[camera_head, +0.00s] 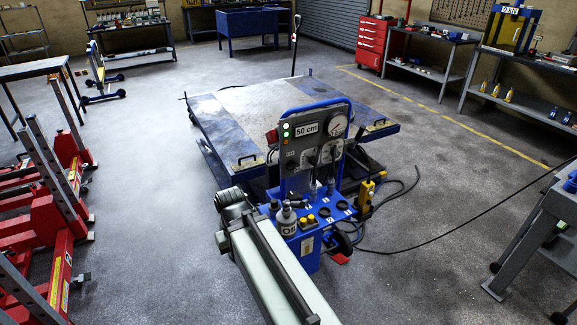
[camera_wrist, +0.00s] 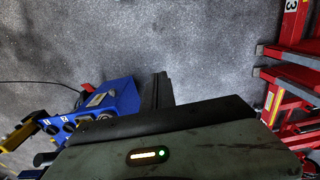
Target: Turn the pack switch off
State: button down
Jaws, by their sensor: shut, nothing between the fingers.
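The blue power-pack cart (camera_head: 307,250) stands front centre in the head view, with a grey upright panel (camera_head: 300,145). The panel carries a "50 cm" display, a round gauge (camera_head: 338,125), small lights with green lit, and dark controls below. I cannot tell which control is the pack switch. In the wrist view part of the blue cart (camera_wrist: 122,98) shows at left; its panel is not recognisable there. My gripper (camera_wrist: 159,84) is a dark narrow shape there, shut and empty, beside the cart over the floor. In the head view my arm hides its fingers.
A low platform with blue ends (camera_head: 215,138) lies behind the cart. A dark hose (camera_head: 408,205) runs over the floor at right. Red stands (camera_head: 45,225) fill the left side. A grey bench (camera_head: 548,215) is at right. Open floor lies left of the cart.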

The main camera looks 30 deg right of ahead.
aim_at(291, 165)
jog(key=u, duration=1.95)
jog(key=k, duration=1.55)
jog(key=z, duration=0.85)
jog(key=i, duration=1)
jog(key=u, duration=0.05)
